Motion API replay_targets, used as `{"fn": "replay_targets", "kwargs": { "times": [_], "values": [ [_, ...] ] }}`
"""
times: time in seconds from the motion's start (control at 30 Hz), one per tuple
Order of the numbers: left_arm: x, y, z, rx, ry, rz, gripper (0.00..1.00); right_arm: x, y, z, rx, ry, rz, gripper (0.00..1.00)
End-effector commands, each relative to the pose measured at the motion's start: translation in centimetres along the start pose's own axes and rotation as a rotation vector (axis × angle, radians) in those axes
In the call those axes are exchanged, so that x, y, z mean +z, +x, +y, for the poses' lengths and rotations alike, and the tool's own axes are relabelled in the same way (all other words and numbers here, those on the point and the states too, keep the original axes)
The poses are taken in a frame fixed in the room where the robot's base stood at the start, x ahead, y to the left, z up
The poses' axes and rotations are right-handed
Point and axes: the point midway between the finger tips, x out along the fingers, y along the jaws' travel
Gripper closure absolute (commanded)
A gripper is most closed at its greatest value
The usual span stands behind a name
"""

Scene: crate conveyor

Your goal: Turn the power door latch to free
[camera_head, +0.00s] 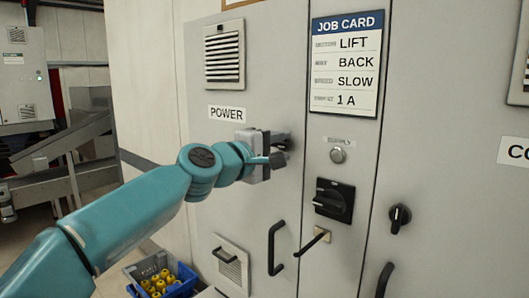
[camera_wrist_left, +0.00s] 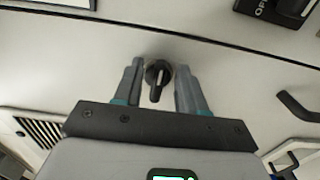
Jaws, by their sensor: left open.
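The power door latch (camera_wrist_left: 158,78) is a small black turn knob on a round base on the grey cabinet door. In the wrist view its grip bar lies nearly along the fingers, slightly tilted. My left gripper (camera_wrist_left: 158,70) is open, with one finger on each side of the latch. A gap shows between each finger and the knob; I cannot tell any contact. In the head view the left gripper (camera_head: 279,147) is at the power door's right side, right of the POWER label (camera_head: 227,113), and hides most of the latch. My right gripper is not in view.
A black rotary switch (camera_head: 334,200) and a round button (camera_head: 338,155) sit on the middle panel. A similar black latch (camera_head: 400,217) is on the right door. A door handle (camera_head: 276,247) stands out below my gripper. A blue crate (camera_head: 181,287) holds yellow items.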

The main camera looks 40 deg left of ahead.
Motion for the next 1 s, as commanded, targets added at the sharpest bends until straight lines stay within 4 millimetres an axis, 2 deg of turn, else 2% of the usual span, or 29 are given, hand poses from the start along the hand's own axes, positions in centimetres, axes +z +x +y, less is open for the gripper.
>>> {"fn": "replay_targets", "kwargs": {
  "times": [0.17, 0.4, 0.6, 0.8, 1.0],
  "values": [
    [-0.1, -3.2, -0.1, 0.005, 0.001, 0.003, 0.60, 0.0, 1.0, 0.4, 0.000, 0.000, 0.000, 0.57],
    [-0.1, -9.8, -0.1, 0.005, 0.002, 0.004, 0.60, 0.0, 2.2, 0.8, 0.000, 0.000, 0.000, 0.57],
    [0.0, -13.9, -0.2, 0.002, 0.000, 0.003, 0.60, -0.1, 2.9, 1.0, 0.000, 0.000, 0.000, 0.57],
    [0.0, -15.8, -0.1, 0.000, 0.001, 0.001, 0.60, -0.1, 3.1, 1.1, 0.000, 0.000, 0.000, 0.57],
    [0.0, -16.0, 0.0, -0.001, 0.000, 0.000, 0.60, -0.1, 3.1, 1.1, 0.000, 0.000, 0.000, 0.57]
  ]
}}
